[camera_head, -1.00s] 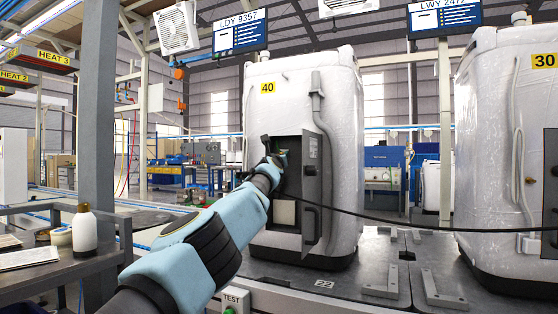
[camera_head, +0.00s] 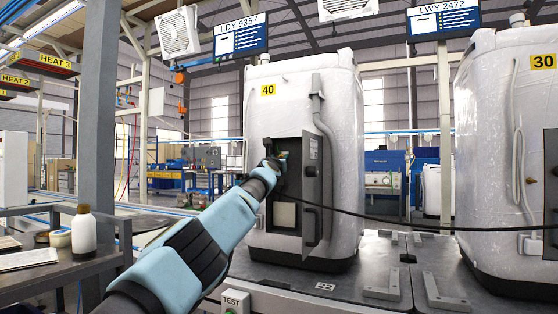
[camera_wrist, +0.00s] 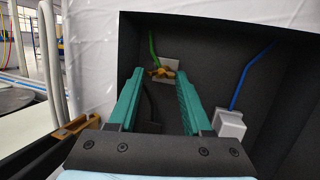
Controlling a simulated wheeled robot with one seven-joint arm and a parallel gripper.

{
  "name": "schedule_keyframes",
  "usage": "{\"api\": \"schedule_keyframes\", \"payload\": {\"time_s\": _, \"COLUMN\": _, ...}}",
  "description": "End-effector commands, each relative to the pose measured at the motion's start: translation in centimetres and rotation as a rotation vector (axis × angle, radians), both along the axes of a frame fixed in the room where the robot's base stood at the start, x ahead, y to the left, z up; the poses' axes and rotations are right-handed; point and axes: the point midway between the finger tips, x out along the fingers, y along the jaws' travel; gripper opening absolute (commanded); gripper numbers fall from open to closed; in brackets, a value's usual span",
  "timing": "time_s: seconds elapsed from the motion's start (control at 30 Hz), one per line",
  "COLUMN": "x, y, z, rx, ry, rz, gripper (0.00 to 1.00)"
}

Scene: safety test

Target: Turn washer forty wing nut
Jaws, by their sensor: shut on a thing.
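The washer marked 40 (camera_head: 283,100) is a tall white wrapped unit with an open dark recess low on its front. In the wrist view a brass wing nut (camera_wrist: 161,73) sits on a light plate on the recess's back wall, with a green wire above it. My gripper (camera_wrist: 160,75) reaches into the recess with its green fingertips on either side of the wing nut, shut on it. In the head view my gripper (camera_head: 276,164) is at the recess, and the nut is too small to make out.
The open door (camera_head: 312,190) stands just right of my gripper. A dark cable (camera_head: 400,222) runs right from the recess. Inside, a grey box (camera_wrist: 230,124) with a blue wire sits to the right. Washer 30 (camera_head: 500,150) stands at right; a bottle (camera_head: 83,229) is on the left bench.

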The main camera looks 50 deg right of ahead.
Motion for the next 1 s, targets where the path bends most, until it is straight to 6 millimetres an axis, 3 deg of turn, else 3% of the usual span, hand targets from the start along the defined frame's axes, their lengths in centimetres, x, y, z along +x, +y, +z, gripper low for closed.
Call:
{"api": "schedule_keyframes", "payload": {"time_s": 0.27, "x": -0.01, "y": -0.04, "z": -0.12, "rx": 0.001, "ry": 0.002, "rz": 0.0, "gripper": 0.0}}
{"api": "schedule_keyframes", "payload": {"time_s": 0.3, "x": -0.01, "y": -0.04, "z": -0.13, "rx": 0.001, "ry": 0.002, "rz": 0.0, "gripper": 0.53}}
{"api": "schedule_keyframes", "payload": {"time_s": 0.4, "x": 0.0, "y": -0.03, "z": -0.1, "rx": 0.0, "ry": 0.001, "rz": 0.0, "gripper": 0.62}}
{"api": "schedule_keyframes", "payload": {"time_s": 1.0, "x": -0.6, "y": 0.89, "z": -0.87, "rx": -0.002, "ry": 0.0, "rz": 0.001, "gripper": 0.62}}
